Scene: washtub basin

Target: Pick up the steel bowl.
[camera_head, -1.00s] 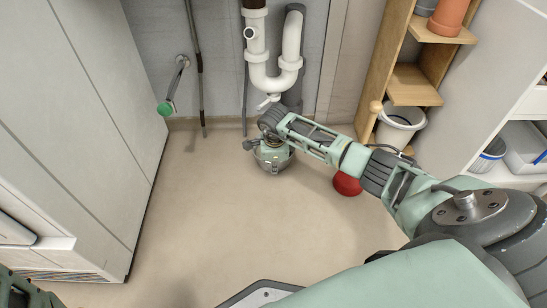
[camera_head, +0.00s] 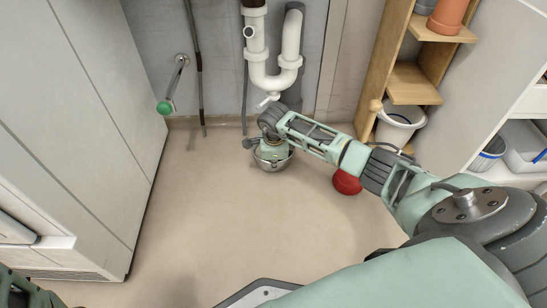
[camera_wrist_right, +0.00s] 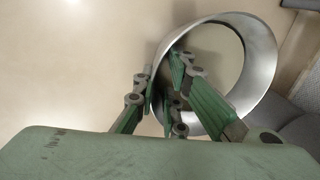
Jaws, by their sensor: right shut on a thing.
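The steel bowl (camera_head: 273,163) is below the white drain pipe in the head view, over the beige floor. In the right wrist view the bowl (camera_wrist_right: 264,62) shows its round rim and shiny wall. My right gripper (camera_wrist_right: 164,72) is shut on the bowl's near-left wall, one finger inside and one outside. In the head view my wrist hides part of the bowl, and I cannot tell whether its base touches the floor. My left gripper is not in view.
A red object (camera_head: 346,183) lies on the floor beneath my right forearm. The white drain pipe (camera_head: 271,82) hangs close behind the bowl. A white bucket (camera_head: 400,122) stands by the wooden shelf (camera_head: 414,84). A pale cabinet (camera_head: 92,130) is at left. The middle floor is clear.

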